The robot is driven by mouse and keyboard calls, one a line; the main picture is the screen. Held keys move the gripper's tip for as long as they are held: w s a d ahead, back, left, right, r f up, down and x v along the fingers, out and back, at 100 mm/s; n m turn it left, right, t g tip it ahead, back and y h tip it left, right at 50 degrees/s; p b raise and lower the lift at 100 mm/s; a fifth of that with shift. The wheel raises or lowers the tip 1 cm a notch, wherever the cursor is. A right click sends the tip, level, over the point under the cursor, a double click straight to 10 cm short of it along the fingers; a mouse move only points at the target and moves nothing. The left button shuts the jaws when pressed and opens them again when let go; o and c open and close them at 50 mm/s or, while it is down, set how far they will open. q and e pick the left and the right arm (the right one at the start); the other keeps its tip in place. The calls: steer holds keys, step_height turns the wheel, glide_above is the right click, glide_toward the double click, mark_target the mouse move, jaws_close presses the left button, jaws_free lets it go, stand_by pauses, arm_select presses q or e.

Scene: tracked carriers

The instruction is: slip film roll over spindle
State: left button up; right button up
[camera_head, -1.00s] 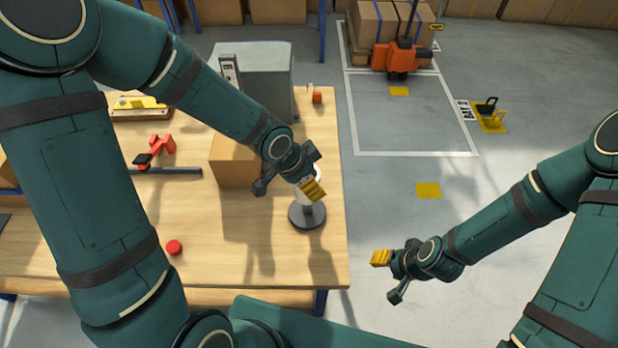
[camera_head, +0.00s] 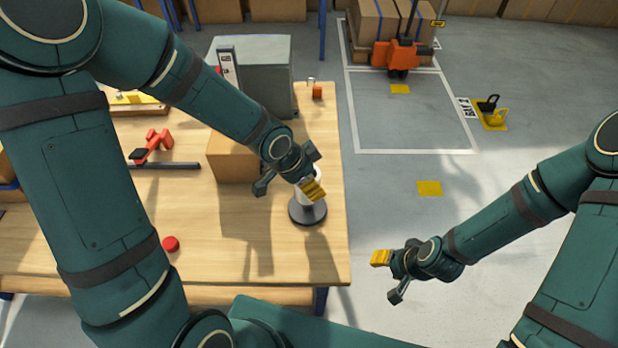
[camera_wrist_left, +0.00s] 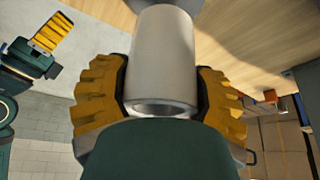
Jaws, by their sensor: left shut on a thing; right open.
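The film roll (camera_wrist_left: 162,45) is a pale hollow cylinder, seen close up in the left wrist view with its open end towards the camera. My left gripper (camera_wrist_left: 161,80) is shut on it, one yellow finger on each side. In the head view the left gripper stands over the spindle's round dark base (camera_head: 307,214), near the table's right edge, and hides most of the roll. The spindle's post is hidden, so I cannot tell whether the roll is around it. My right gripper (camera_head: 389,276) is open and empty, off the table's right side.
The wooden table (camera_head: 310,262) bears a cardboard box (camera_head: 232,158) left of the spindle, a grey cabinet (camera_head: 266,80) behind, a red clamp-like tool (camera_head: 155,144) and a red disc (camera_head: 171,243). The table's front right is clear. A loaded orange pallet truck (camera_head: 397,55) stands beyond.

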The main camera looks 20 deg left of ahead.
arm_select(q)
steer(key=shift+f, duration=0.1)
arm_select(e)
steer(key=shift+f, duration=0.1)
arm_select(q)
steer(key=o, duration=1.3)
steer(key=shift+o, duration=0.2)
step_height(320, 180, up, 4)
steer(key=p, duration=0.3)
steer(key=shift+f, duration=0.25)
steer(key=shift+r+p, duration=2.65)
steer(key=shift+r, duration=0.25)
step_height(320, 180, up, 3)
steer(key=shift+f+p, duration=0.15)
steer(key=shift+p, duration=1.05)
arm_select(e)
step_height(320, 180, up, 11)
steer(key=shift+w, duration=0.2)
